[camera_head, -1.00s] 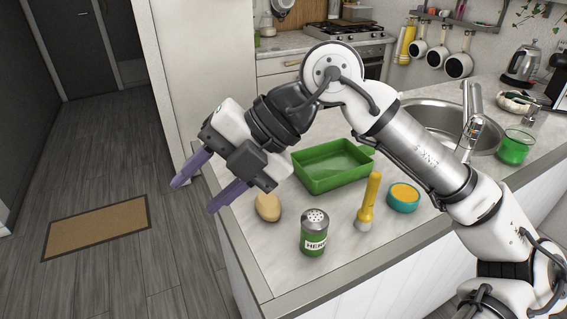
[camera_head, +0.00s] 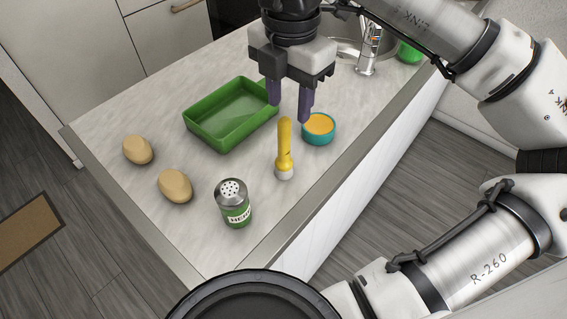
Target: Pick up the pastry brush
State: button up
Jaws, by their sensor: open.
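The pastry brush (camera_head: 284,148) has a yellow handle and a pale bristle end. It is on the counter, its pale end toward the front edge and its handle pointing to the back. My gripper (camera_head: 289,112) points down just behind the handle's far end, with its two purple fingers apart and nothing seen between them. Its right fingertip shows close to the handle's end; I cannot tell how high it is above the counter.
A green tray (camera_head: 205,136) stands left of the brush and a teal bowl with orange contents (camera_head: 319,137) right of it. A green shaker (camera_head: 234,205) and two potatoes (camera_head: 174,186) are to the left. A sink tap (camera_head: 368,50) stands behind. The counter's front edge is near.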

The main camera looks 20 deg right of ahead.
aim_at(284, 119)
jog(key=f+b, duration=0.1)
jog(key=f, duration=0.4)
jog(key=f+b, duration=0.1)
jog(key=f, duration=0.1)
jog(key=shift+w+a+f+b, duration=0.2)
jog(key=shift+w+a+b, duration=0.05)
jog(key=shift+a+b, duration=0.1)
jog(key=shift+r, duration=0.1)
jog(key=shift+c, duration=0.2)
grip_shut()
